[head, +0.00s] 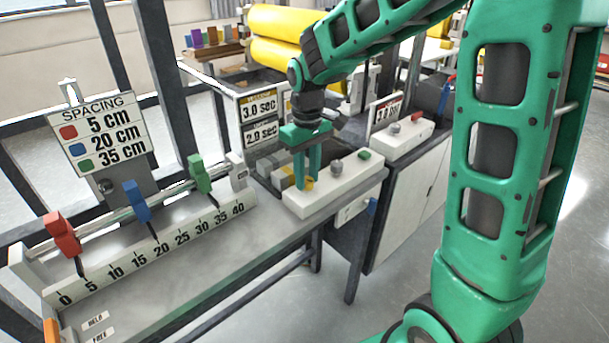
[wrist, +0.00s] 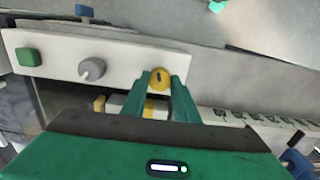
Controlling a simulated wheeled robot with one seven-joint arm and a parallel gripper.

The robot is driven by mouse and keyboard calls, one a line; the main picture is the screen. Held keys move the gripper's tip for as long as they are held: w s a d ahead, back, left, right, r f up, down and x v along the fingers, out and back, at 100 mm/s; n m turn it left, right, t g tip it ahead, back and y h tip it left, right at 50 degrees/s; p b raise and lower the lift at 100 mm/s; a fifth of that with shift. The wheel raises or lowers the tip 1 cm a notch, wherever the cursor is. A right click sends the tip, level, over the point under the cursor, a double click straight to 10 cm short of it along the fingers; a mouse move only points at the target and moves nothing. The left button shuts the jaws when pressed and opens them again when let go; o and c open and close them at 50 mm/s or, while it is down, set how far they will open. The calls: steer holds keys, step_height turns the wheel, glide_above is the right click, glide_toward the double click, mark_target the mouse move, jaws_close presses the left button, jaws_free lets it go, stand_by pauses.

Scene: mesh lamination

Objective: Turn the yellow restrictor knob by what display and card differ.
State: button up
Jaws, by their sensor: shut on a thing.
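The yellow restrictor knob (head: 309,183) sits at the left end of a white control box (head: 322,199). In the wrist view the yellow knob (wrist: 161,76) shows a dark pointer mark between my two green fingertips. My gripper (head: 307,180) reaches down from above and is shut on the knob; it also shows in the wrist view (wrist: 161,83). Which is display and which is card I cannot tell.
The box also bears a grey knob (head: 336,166) and a green button (head: 364,155). A ruler rail with coloured sliders and a spacing sign (head: 100,133) lie left.

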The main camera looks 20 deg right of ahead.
mark_target(307, 179)
steer(key=m, duration=0.4)
steer(key=shift+m, duration=0.4)
steer(key=shift+w+m, duration=0.1)
steer(key=shift+m, duration=2.4)
steer(key=o, duration=1.1)
steer(key=shift+c, duration=0.2)
step_height(307, 179, up, 11)
